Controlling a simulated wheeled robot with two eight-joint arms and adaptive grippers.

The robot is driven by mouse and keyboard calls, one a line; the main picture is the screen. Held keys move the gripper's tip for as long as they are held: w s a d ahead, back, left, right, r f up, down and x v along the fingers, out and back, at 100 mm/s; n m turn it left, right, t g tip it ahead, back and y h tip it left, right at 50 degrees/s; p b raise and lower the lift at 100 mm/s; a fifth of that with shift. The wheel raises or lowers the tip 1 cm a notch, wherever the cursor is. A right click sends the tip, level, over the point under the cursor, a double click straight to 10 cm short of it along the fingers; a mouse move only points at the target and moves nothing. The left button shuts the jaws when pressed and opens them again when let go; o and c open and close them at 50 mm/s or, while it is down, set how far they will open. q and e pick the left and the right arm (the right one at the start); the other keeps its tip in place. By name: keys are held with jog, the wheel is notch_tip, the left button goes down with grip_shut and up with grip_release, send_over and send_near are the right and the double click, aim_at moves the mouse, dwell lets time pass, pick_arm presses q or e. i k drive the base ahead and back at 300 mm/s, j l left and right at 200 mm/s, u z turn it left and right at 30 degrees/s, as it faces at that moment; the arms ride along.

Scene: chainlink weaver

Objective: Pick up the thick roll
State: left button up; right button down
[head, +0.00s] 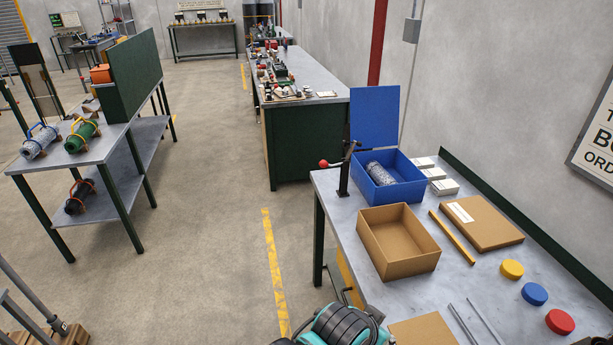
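Several rolls are in the head view, and I cannot tell which is the thick one. A grey mesh roll (380,173) lies inside the open blue box (404,193) on the right workbench. On the left table, a silver-grey roll (40,141) and a green roll (82,136) lie side by side, each in a carrier with a raised handle. A dark roll (79,197) lies on that table's lower shelf. Neither of my grippers is in view.
The right workbench (340,205) also holds an open cardboard box (398,242), a flat carton (481,222), a lever tool (345,168) and coloured discs (533,293). A teal and black object (345,325) is at the bottom. Open floor separates the left table (100,147) from the benches.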

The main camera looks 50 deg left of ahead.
aim_at(383, 178)
jog(key=u, duration=1)
jog(key=z, duration=0.7)
jog(key=i+j+z, duration=0.1)
jog(key=z, duration=0.35)
jog(key=j+z, duration=0.25)
jog(key=z, duration=0.25)
jog(key=j+z, duration=0.2)
jog(key=z, duration=0.25)
jog(key=j+z, duration=0.25)
jog(key=z, duration=0.2)
jog(key=k+j+z, duration=0.1)
jog(key=j+z, duration=0.15)
jog(key=j, duration=0.2)
jog(key=k+j+z, duration=0.25)
jog(key=j, duration=0.2)
jog(key=k+j+z, duration=0.2)
jog(key=j, duration=0.2)
jog(key=k+j+z, duration=0.1)
jog(key=j+z, duration=0.15)
jog(key=j, duration=0.15)
jog(key=k+j+z, duration=0.25)
jog(key=k+j, duration=0.65)
jog(key=j, duration=0.15)
jog(key=k+j, duration=0.65)
jog(key=j, duration=0.2)
